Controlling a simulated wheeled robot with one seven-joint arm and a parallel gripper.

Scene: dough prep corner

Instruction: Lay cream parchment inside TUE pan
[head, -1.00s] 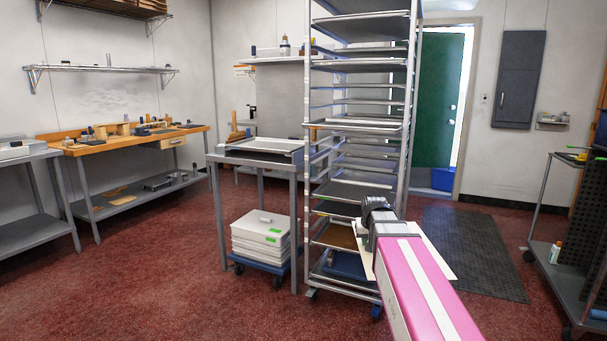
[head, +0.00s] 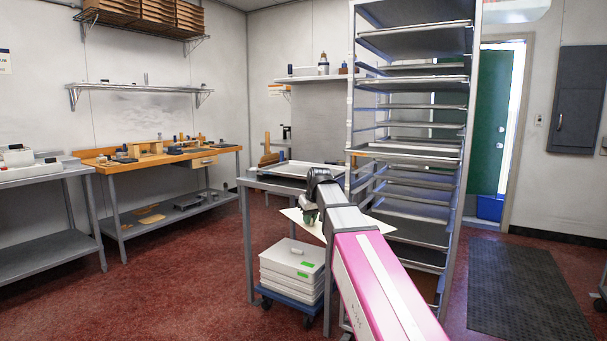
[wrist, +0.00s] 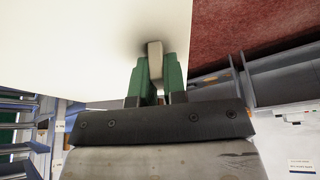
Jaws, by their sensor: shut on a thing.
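My gripper (head: 310,214) is shut on the cream parchment (head: 376,222), a flat pale sheet held in the air in front of the small steel table. In the wrist view the green fingers (wrist: 158,75) close on a small pale piece at the sheet's edge, and the sheet (wrist: 80,40) fills the upper left. A shallow metal pan (head: 315,170) lies on the small steel table (head: 275,186), beyond and above my gripper in the head view. My arm partly hides the table, and no TUE label is readable.
A tall rack (head: 352,115) of metal trays stands close on the right of the table. White lidded boxes (head: 285,272) on a blue dolly sit below it. A wooden bench (head: 222,150) stands at the back left. Red floor at left is clear; a black mat (head: 525,290) lies right.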

